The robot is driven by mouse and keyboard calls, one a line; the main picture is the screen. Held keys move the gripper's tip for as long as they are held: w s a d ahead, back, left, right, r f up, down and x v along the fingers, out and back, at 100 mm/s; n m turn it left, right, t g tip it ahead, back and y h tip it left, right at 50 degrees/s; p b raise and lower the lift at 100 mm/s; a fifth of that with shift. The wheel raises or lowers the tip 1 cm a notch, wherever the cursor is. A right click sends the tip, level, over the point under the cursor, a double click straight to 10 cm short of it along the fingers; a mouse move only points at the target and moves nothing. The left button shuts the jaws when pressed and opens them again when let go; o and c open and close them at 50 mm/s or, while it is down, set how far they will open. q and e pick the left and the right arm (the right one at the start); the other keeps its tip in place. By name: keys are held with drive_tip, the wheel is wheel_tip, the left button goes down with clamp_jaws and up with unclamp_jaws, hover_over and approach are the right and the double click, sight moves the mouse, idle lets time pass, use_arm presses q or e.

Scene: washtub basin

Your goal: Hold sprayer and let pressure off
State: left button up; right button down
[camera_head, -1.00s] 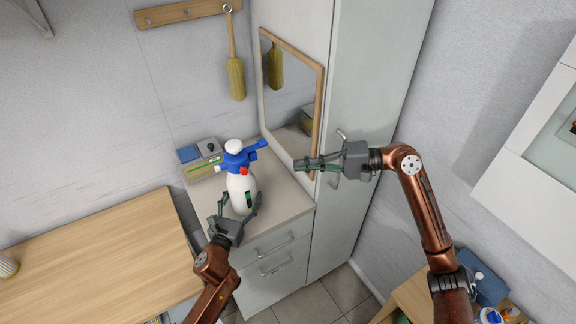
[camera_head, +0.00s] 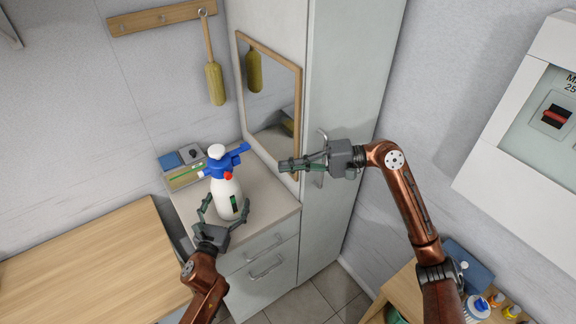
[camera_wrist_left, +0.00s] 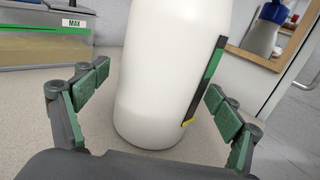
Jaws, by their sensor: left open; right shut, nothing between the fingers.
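The sprayer (camera_head: 226,190) stands upright on the small cabinet's top. It has a white bottle, a blue head with a white cap, and a red part below the head. Its bottle fills the middle of the left wrist view (camera_wrist_left: 170,75), with a green and black strip on its side. My left gripper (camera_head: 222,208) is open, with one finger on each side of the lower bottle and gaps visible on both sides in the wrist view. My right gripper (camera_head: 283,166) is shut and empty, to the right of the sprayer head, in front of the mirror and tall cabinet.
A box (camera_head: 184,176) with a green strip sits at the counter's back left. The tall cabinet (camera_head: 345,100) stands at the right. A wooden worktop (camera_head: 90,255) lies left. A shelf with bottles (camera_head: 478,306) is at lower right.

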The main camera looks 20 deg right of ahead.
use_arm(q)
drive_tip(key=v, duration=1.1)
drive_tip(key=shift+s+a, duration=0.2)
drive_tip(key=shift+s, duration=0.15)
